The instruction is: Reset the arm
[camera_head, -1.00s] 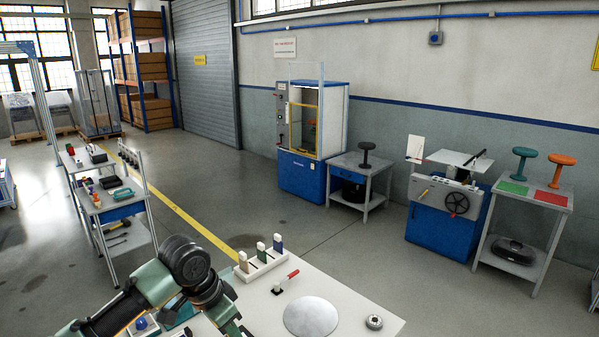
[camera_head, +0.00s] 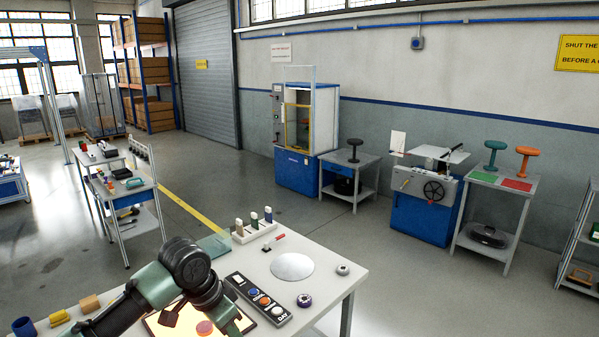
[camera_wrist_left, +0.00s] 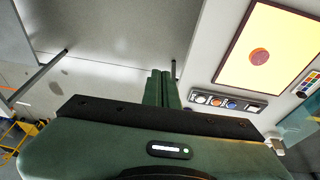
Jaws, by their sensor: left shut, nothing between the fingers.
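My left arm (camera_head: 185,265) comes in from the lower left of the head view, its bent joint above the front of the white table (camera_head: 325,259). In the left wrist view my left gripper (camera_wrist_left: 161,76) has its two green fingers together, with nothing between them. There the fingers point past the table's edge, over grey floor, with the light panel to their right. In the head view the gripper itself cannot be made out. My right gripper is in neither view.
On the table are a button box (camera_head: 259,299), a round plate (camera_head: 292,267), a lit panel (camera_head: 173,326) with a red disc, and a rack of small blocks (camera_head: 254,229). A cart (camera_head: 139,190) stands left; machines line the wall. The floor between is clear.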

